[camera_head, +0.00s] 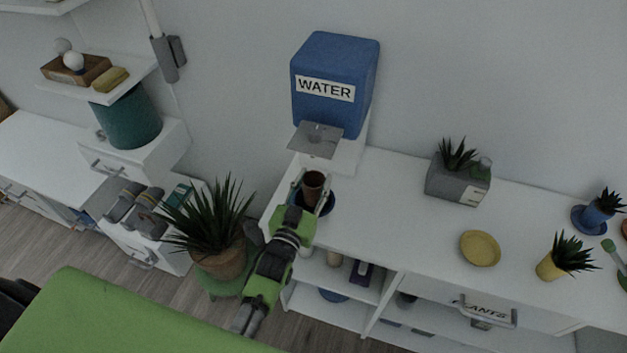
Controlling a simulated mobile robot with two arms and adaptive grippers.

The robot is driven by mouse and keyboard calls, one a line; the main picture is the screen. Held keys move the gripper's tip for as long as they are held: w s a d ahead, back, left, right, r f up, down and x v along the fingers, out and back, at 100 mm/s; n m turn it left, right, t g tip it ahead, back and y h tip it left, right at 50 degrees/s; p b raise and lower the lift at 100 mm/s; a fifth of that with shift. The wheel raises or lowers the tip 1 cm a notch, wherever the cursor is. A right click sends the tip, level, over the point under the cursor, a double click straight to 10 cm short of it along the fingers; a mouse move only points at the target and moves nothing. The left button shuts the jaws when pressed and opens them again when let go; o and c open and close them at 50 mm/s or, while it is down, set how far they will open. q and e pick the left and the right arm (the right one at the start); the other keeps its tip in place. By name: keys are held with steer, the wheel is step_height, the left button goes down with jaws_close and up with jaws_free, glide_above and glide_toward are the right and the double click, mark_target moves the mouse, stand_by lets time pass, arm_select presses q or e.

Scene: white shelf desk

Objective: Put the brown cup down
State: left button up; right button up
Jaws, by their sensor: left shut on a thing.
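The brown cup (314,185) stands upright between the fingers of my left gripper (312,187), which is shut on it. The cup is at the left end of the white shelf desk (390,212), below the water dispenser's grey tap plate. A dark blue dish (326,203) shows around and beneath the cup. Whether the cup touches the dish cannot be told. My right gripper is not in view.
The blue water dispenser (335,85) stands behind the cup. A grey planter (458,182), yellow dish (480,248) and yellow pot (551,266) stand to the right. A large potted plant (218,258) is left of my arm. The desktop between dish and planter is clear.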

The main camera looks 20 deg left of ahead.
arm_select(q)
steer(key=o, duration=0.8)
steer(key=shift+f, duration=0.15)
steer(key=o, duration=0.4)
steer(key=s+b, duration=0.1)
steer(key=s, duration=1.1)
steer(key=shift+a, duration=0.2)
